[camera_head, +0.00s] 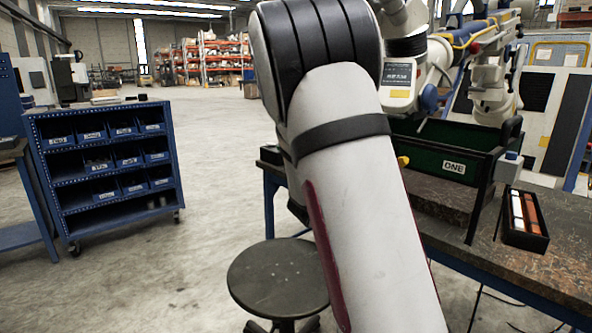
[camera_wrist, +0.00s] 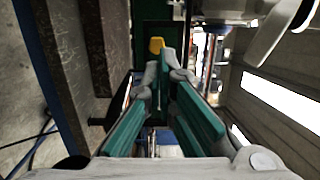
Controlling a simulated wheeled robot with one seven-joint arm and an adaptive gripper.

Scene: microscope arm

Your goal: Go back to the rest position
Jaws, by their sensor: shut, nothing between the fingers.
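My gripper (camera_wrist: 160,77) shows in the wrist view, with its two green-padded fingers drawn together at the tips and nothing between them. A small yellow piece (camera_wrist: 156,45) shows just beyond the fingertips; I cannot tell whether they touch it. In the head view my arm fills the middle and hides my gripper. A white microscope-like device (camera_head: 398,84) with a label stands behind the arm on the right.
A dark workbench (camera_head: 559,258) at the right carries a green bin (camera_head: 425,158) marked ONE and a small black tray (camera_head: 525,240). A round stool (camera_head: 278,280) stands in front of it. A blue cart (camera_head: 108,165) stands left, with open floor between.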

